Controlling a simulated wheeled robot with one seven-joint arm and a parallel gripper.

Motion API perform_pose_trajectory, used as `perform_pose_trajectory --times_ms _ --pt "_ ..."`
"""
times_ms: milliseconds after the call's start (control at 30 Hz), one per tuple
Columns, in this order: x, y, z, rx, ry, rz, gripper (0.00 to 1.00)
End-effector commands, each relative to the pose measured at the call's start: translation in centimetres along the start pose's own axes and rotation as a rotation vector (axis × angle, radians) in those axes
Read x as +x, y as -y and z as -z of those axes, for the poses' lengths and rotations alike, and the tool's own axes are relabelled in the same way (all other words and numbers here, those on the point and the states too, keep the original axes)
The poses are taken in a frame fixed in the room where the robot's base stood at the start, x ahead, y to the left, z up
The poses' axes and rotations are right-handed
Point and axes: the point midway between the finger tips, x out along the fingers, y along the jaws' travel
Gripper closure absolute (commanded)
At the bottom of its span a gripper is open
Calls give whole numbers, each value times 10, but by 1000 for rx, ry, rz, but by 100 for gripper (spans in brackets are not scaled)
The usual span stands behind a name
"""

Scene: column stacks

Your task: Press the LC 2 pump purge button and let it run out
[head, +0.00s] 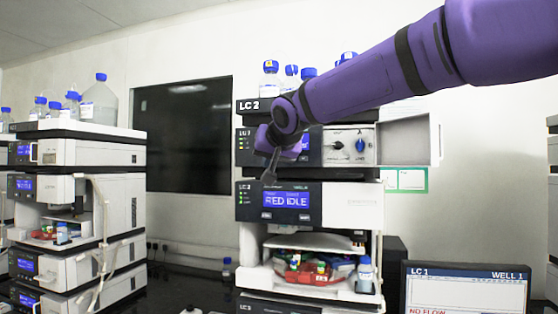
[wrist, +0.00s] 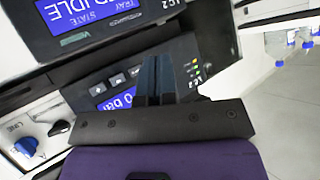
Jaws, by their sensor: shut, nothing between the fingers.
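The LC 2 stack stands in the middle of the head view. Its pump module (head: 345,130) has a blue display partly hidden by my arm and two knobs at right. In the wrist view the pump panel (wrist: 185,48) shows a partly covered display (wrist: 118,103) reading "0 bar", small buttons (wrist: 117,79) and lit LEDs (wrist: 195,68).
Below the pump, the LC 2 sampler module (head: 340,205) shows "RED IDLE" above an open bay with vials. Bottles (head: 270,80) stand on the stack. Another stack (head: 95,152) is at left. A monitor (head: 465,290) labelled LC 1, WELL 1 shows "NO FLOW" at lower right.

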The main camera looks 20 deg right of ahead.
Motion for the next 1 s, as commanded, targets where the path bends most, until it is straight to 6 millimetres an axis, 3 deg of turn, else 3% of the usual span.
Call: perform_pose_trajectory --times_ms 500,1000 --pt "41 -29 30 0 0 0 100" --pt "47 -34 34 -1 0 0 100"
